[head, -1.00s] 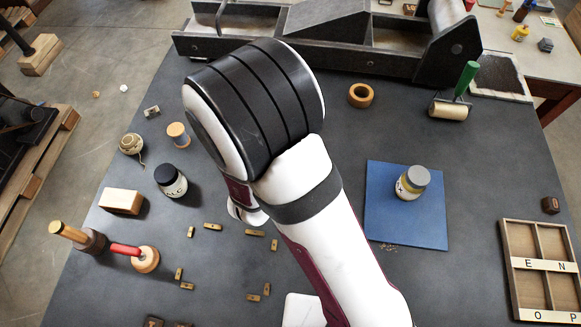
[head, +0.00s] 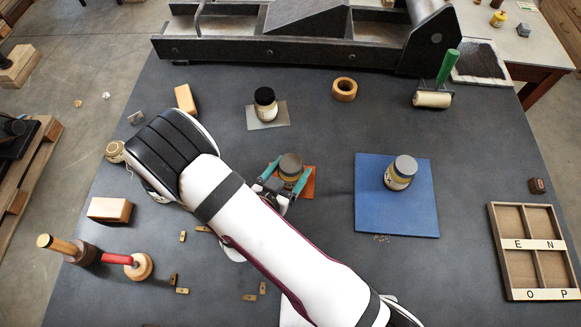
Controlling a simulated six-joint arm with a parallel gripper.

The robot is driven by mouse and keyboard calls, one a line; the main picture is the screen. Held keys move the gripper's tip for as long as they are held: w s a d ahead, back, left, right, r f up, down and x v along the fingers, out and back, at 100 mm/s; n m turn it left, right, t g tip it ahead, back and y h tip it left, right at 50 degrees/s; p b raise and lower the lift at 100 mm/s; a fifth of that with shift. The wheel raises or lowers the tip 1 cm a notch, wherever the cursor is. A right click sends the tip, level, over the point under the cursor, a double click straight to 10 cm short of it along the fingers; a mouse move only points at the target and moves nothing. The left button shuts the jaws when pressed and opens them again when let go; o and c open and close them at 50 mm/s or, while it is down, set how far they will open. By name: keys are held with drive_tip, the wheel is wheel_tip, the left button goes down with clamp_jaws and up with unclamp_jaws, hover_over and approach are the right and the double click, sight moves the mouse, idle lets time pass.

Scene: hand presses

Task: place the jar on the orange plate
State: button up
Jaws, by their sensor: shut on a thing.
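A jar with a grey lid (head: 290,166) is between the teal fingers of my gripper (head: 286,178), which is shut on it. An orange plate (head: 309,186) lies directly under and behind this jar; the jar and fingers cover much of it. I cannot tell whether the jar's base touches the plate. A second grey-lidded jar with a yellowish body (head: 399,174) stands on a blue plate (head: 410,220) to the right. A black-lidded jar (head: 265,104) stands on a grey plate (head: 280,118) behind the gripper.
My arm covers the table's left middle. A tape ring (head: 344,89), a green-handled roller (head: 434,95) and a wooden block (head: 185,99) stand near the press (head: 290,50). A letter tray (head: 533,272) is at right. Small brass pieces (head: 183,236) lie at front left.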

drive_tip(key=o, duration=1.5)
drive_tip(key=shift+o, duration=0.2)
drive_tip(key=s+a+r+g, duration=0.1)
drive_tip(key=s+a, duration=0.1)
drive_tip(key=s+a+r+m+g+y, duration=0.1)
drive_tip(key=s+a, duration=0.1)
drive_tip(key=s, duration=0.1)
drive_tip(key=s+a+r+m+g+y, duration=0.1)
drive_tip(key=s+a, duration=0.1)
drive_tip(key=a, duration=0.1)
drive_tip(key=shift+s+r, duration=0.4)
wheel_tip(320, 180, up, 11)
drive_tip(key=n+g+y, duration=0.1)
drive_tip(key=g+y, duration=0.5)
drive_tip(key=y, duration=0.2)
drive_tip(key=s+d+r+g+h, duration=0.3)
drive_tip(key=s+d, duration=0.9)
drive_tip(key=d, duration=0.4)
drive_tip(key=shift+s+r+g, duration=0.2)
drive_tip(key=shift+r+g, duration=0.2)
drive_tip(key=shift+r, duration=0.25)
